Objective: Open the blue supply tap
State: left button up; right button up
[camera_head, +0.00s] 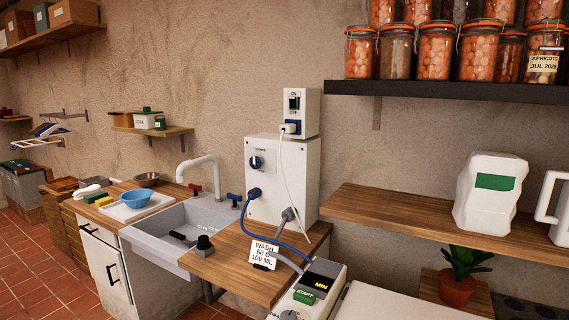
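The blue tap (235,198) stands at the back right corner of the sink, beside the white wall unit. Its blue cross handle is small in view, and I cannot tell whether it is open or closed. A red tap (194,189) stands to its left, behind the sink. A blue hose (270,228) runs from a blue fitting (253,193) low on the white unit (268,205) down toward the machine in front. Neither of my grippers shows in the head view.
The grey sink (160,232) has a pale curved spout (199,164) over it. A wash card (264,253) and a machine with a green START button (304,296) are nearer. Jars (434,52) fill the upper right shelf.

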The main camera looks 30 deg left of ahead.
aim_at(254, 160)
jog(key=j+z, duration=0.25)
jog(key=j, duration=0.25)
jog(key=k+j+z, duration=0.2)
jog(key=j, duration=0.3)
jog(key=k+j+z, duration=0.1)
jog(key=j, duration=0.45)
jog(key=k+j+z, duration=0.1)
jog(key=j, duration=0.45)
